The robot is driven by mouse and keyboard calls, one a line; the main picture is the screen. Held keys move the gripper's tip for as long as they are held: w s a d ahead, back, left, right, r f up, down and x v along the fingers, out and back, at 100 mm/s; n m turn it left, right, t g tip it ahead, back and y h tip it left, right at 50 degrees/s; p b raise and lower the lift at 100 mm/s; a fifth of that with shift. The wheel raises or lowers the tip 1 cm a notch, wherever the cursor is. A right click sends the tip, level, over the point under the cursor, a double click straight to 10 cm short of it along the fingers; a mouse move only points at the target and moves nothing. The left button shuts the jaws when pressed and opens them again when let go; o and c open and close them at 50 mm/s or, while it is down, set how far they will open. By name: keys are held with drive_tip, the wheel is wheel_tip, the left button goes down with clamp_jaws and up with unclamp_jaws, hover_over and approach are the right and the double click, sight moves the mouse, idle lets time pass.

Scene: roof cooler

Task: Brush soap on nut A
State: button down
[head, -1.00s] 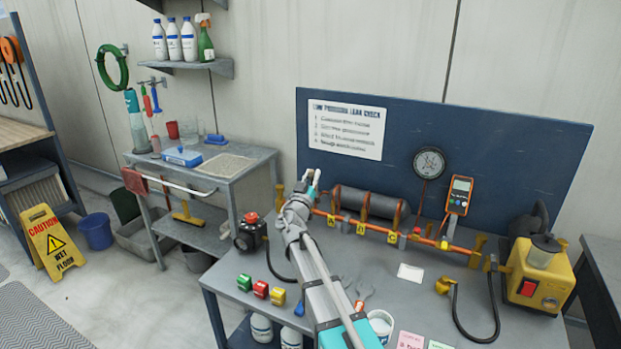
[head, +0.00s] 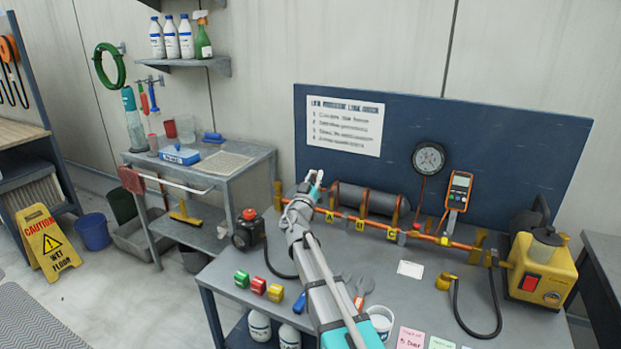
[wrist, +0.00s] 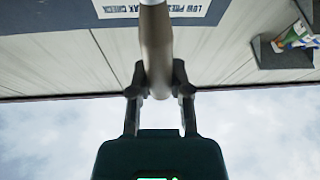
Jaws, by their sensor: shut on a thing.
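A copper pipe (head: 345,216) runs across the bench in front of a dark blue backboard. Yellow tags marked A (head: 329,216), B (head: 360,225) and C (head: 391,234) sit along it. The fitting at tag A is too small to make out clearly and lies just right of my wrist. My gripper (head: 314,182) is up at the left end of the pipe. In the wrist view it is shut on a tan, rod-like handle (wrist: 156,45), probably the brush. Its bristle end is out of sight. A white tub (head: 381,322) stands at the bench front, partly behind my arm.
A grey cylinder (head: 366,200) lies behind the pipe. A gauge (head: 429,158) and an orange meter (head: 458,190) are at the board. A yellow pump (head: 538,270) stands at right. Coloured blocks (head: 259,286) and a black device with a red knob (head: 248,232) are at left.

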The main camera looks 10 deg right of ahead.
drive_tip(key=shift+w+d+f+b, duration=0.25)
drive_tip(key=shift+d+f+b, duration=0.1)
drive_tip(key=shift+f+b, duration=0.2)
drive_tip(key=shift+w+d+f+b, duration=0.2)
drive_tip(key=shift+d+f+b, duration=0.15)
drive_tip(key=shift+f, duration=0.2)
drive_tip(key=shift+w+d+f, duration=0.15)
drive_tip(key=shift+w+d, duration=0.4)
drive_tip(key=shift+d, duration=0.25)
drive_tip(key=shift+d, duration=0.1)
drive_tip(key=s+a+r+p, duration=0.2)
drive_tip(key=s+r+p, duration=0.2)
drive_tip(key=r, duration=0.1)
drive_tip(key=shift+a+p, duration=0.3)
drive_tip(key=shift+a, duration=0.1)
idle(0.8)
wheel_tip(320, 180, up, 13)
drive_tip(key=p, duration=1.3)
drive_tip(key=shift+s, duration=0.1)
idle(1.3)
